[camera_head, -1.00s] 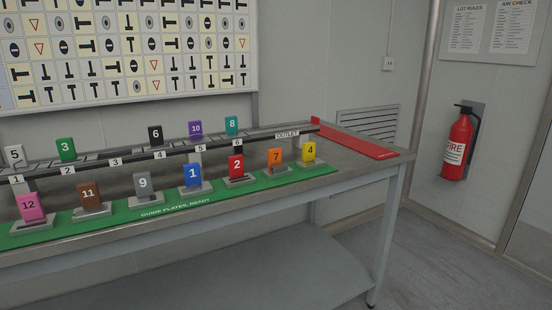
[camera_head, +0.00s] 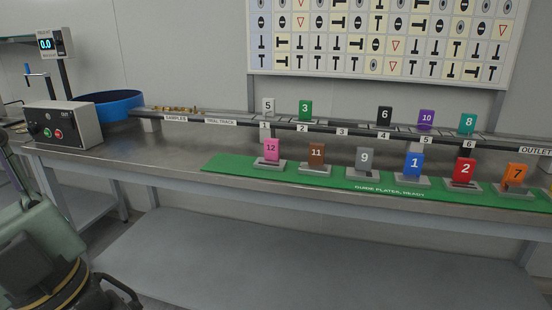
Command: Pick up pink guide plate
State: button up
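The pink guide plate (camera_head: 271,149), marked 12, stands upright in a grey holder at the left end of the green mat (camera_head: 232,164) on the metal bench. The brown plate 11 (camera_head: 317,153) stands to its right with a gap between them. My gripper (camera_head: 117,296) seems to show at the bottom left, dark and partly cut off by the frame edge. It is below the bench front and well away from the pink plate. Whether it is open or shut is unclear.
More numbered plates stand along the mat, including grey 9 (camera_head: 365,160) and blue 1 (camera_head: 413,166). The track (camera_head: 342,140) with further plates runs behind. A control box (camera_head: 63,125) and blue bowl (camera_head: 106,105) sit at the left. Bare bench lies left of the mat.

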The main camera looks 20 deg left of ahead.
aim_at(271, 161)
jog(key=i+j+z, duration=0.35)
jog(key=j+z, duration=0.2)
jog(key=i+j+z, duration=0.25)
jog(key=j, duration=0.15)
jog(key=j+z, duration=0.25)
jog(key=j, duration=0.1)
